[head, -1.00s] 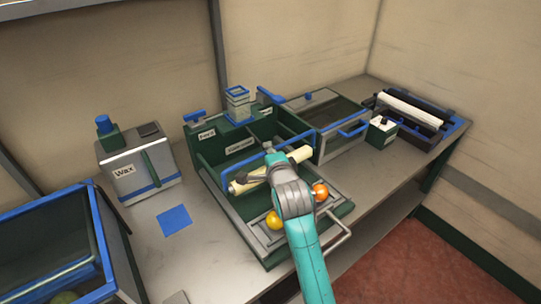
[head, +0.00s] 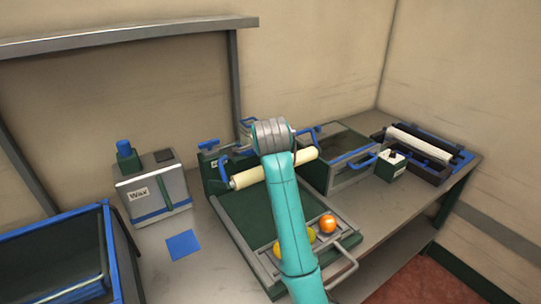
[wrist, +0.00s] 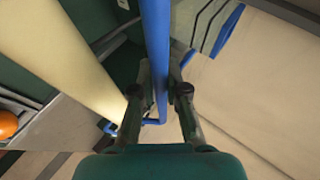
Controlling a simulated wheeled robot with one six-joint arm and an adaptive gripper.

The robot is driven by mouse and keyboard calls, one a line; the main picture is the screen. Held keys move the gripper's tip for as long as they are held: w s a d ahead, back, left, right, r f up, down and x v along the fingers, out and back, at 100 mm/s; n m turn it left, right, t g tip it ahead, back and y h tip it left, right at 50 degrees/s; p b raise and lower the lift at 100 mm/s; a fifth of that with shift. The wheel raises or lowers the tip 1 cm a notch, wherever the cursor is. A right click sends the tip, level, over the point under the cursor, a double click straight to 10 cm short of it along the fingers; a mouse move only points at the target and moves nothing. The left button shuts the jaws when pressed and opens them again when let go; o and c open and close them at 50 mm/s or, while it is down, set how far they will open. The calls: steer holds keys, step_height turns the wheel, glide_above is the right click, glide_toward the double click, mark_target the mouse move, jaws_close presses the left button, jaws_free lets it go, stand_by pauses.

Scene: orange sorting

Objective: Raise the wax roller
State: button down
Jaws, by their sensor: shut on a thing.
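The wax roller (head: 248,178) is a cream cylinder with a blue bar frame. In the head view it is up at the back of the green waxing bed (head: 255,215), partly hidden by my arm. The roller also crosses the left of the wrist view (wrist: 65,55). My gripper (wrist: 160,88) is shut on the roller's blue bar (wrist: 156,35), which runs between its fingers. In the head view my wrist and arm hide the fingers. An orange fruit (head: 327,224) and a yellow one, partly behind my arm, lie at the bed's front.
A grey wax box (head: 160,200) stands left, with a blue square (head: 183,245) on the bench. A blue-rimmed bin (head: 60,260) is front left.

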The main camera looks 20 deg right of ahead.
steer(key=shift+w+a+r, duration=0.2)
steer(key=shift+w+r, duration=0.2)
steer(key=shift+w, duration=0.15)
steer(key=shift+w+a+r, duration=0.15)
steer(key=shift+w+r, duration=0.25)
steer(key=shift+w, duration=0.1)
steer(key=shift+r, duration=0.1)
steer(key=c, duration=1.2)
jaws_free()
steer(key=shift+w, duration=0.1)
steer(key=v, duration=1.2)
